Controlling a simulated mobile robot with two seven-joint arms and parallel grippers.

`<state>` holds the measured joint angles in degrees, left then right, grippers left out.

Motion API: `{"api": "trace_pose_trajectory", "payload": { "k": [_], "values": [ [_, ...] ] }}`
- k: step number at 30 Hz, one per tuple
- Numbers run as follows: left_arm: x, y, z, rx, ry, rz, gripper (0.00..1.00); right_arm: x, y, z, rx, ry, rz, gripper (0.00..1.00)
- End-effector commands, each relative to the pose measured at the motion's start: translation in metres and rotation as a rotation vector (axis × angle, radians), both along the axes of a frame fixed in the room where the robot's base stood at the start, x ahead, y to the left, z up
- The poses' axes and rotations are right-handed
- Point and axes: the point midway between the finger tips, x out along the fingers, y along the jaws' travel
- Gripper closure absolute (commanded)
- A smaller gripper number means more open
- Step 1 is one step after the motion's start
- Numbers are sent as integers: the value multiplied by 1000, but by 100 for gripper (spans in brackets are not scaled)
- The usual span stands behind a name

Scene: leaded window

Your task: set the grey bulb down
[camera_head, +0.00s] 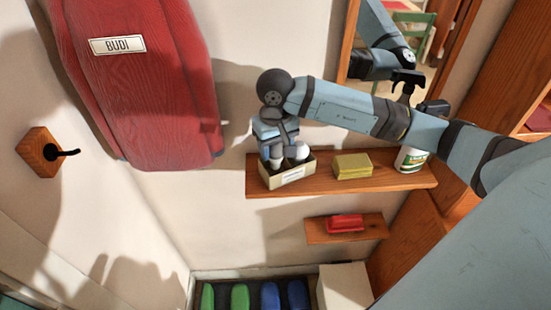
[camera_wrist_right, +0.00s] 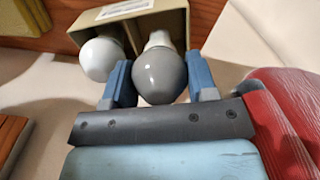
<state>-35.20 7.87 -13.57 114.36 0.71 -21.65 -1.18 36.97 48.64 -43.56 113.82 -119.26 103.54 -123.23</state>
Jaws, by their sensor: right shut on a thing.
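The grey bulb (camera_wrist_right: 160,75) is between the two blue fingers of my right gripper (camera_head: 274,156), round end toward my palm. Its pale neck points to the small cream box (camera_head: 289,177), which stands on the wooden shelf. In the wrist view the box (camera_wrist_right: 178,22) opens toward me, and a white bulb (camera_wrist_right: 98,60) sits at its other compartment, beside the gripper. The white bulb also shows in the head view (camera_head: 299,152). The fingers mostly hide the grey bulb there. I cannot tell whether the grey bulb's base touches the box. My left gripper is out of view.
A lower small shelf holds a red item (camera_head: 345,223). A red coat (camera_head: 140,80) hangs at the left, close to my gripper. A mirror is behind my arm.

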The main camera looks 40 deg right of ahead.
Motion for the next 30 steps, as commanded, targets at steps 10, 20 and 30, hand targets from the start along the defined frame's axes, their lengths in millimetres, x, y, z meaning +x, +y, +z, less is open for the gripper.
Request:
{"api": "trace_pose_trajectory", "payload": {
  "k": [10,20,30],
  "values": [
    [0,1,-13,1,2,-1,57,0,1,-33,1,0,1,70],
    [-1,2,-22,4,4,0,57,0,0,-39,1,0,1,70],
    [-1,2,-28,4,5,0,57,-1,0,-45,-1,5,0,37]
  ]
}}
